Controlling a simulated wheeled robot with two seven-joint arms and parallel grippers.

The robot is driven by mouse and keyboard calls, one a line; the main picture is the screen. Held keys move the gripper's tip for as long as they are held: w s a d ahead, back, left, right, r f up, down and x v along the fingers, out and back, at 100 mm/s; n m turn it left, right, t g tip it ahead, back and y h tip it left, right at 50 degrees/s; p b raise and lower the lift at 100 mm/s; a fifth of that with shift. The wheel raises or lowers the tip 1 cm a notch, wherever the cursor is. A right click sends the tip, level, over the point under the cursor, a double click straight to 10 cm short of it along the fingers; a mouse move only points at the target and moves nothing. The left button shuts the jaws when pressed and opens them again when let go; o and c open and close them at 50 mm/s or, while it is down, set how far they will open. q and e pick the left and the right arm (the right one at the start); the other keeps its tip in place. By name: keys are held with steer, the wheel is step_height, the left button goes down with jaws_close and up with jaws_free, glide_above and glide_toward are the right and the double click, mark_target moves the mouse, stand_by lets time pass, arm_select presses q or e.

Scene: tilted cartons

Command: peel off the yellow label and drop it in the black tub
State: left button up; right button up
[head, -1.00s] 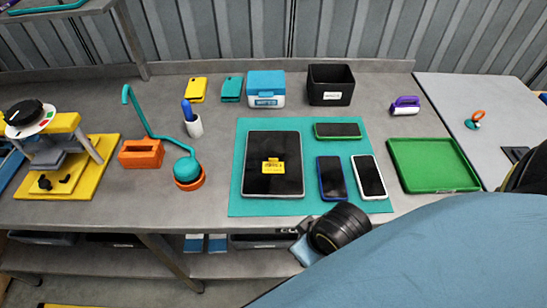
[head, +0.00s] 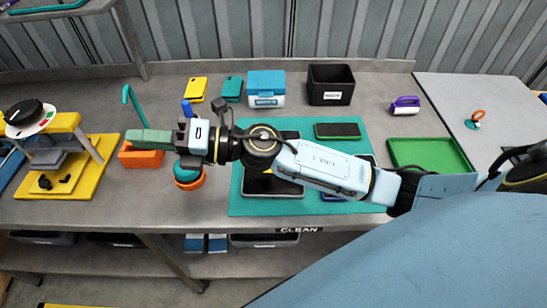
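The black tub (head: 331,93) stands upright at the back of the bench, a pale tag on its front. The tablet (head: 262,187) lies on the teal mat (head: 240,205); my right arm crosses over it and hides its middle, so the yellow label is out of sight now. My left gripper is not in view.
A phone (head: 338,130) lies on the mat; others are mostly behind my arm. A green tray (head: 428,152) is at the right. A blue-white box (head: 266,88) stands beside the tub. A yellow-based press (head: 90,180) stands left.

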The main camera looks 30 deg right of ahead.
steer(key=w+d+f+n+g+h, duration=0.1)
steer(key=d+f+n+g+h, duration=0.8)
steer(key=f+n, duration=0.3)
steer(key=w+d+f+g+h, duration=0.15)
steer(key=d+h, duration=0.65)
steer(key=d, duration=1.1)
steer(key=f+b, duration=0.2)
steer(key=f, duration=0.1)
steer(key=f+b, duration=0.2)
steer(key=f, duration=0.2)
steer(key=a+f+b, duration=0.1)
steer(key=f+b, duration=0.2)
steer(key=shift+w+f, duration=0.2)
steer(key=shift+w, duration=0.1)
jaws_close()
steer(key=shift+r, duration=0.2)
